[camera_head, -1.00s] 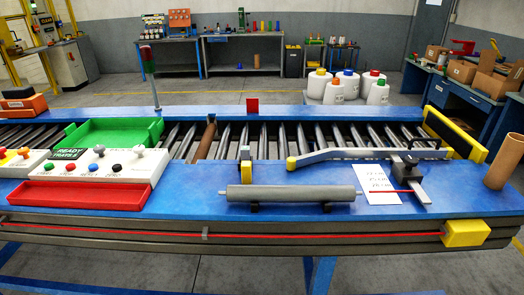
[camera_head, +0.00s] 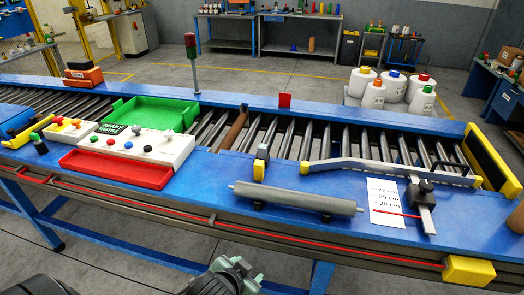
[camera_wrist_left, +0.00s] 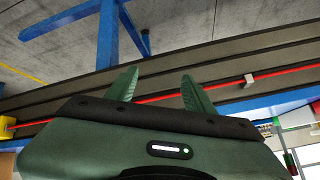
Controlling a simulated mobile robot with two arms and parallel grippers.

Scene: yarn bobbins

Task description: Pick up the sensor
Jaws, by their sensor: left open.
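I cannot tell for certain which item is the sensor. A small upright grey block with a yellow lower part (camera_head: 259,169) stands on the blue front ledge, left of the grey roller, and may be it. My left gripper shows in the left wrist view (camera_wrist_left: 159,78), its two green fingers apart with nothing between them. Beyond them is the conveyor's side with its red line. In the head view a dark and grey-green part of my arm shows at the bottom edge, in front of the conveyor. My right gripper is not in view.
The grey roller (camera_head: 294,198) lies on supports on the ledge (camera_head: 206,178). To its right are a printed sheet (camera_head: 386,190) and a slide gauge (camera_head: 420,205). A white button panel with red tray (camera_head: 117,169) and a green tray (camera_head: 150,112) stand left. A brown tube (camera_head: 233,131) lies among the rollers.

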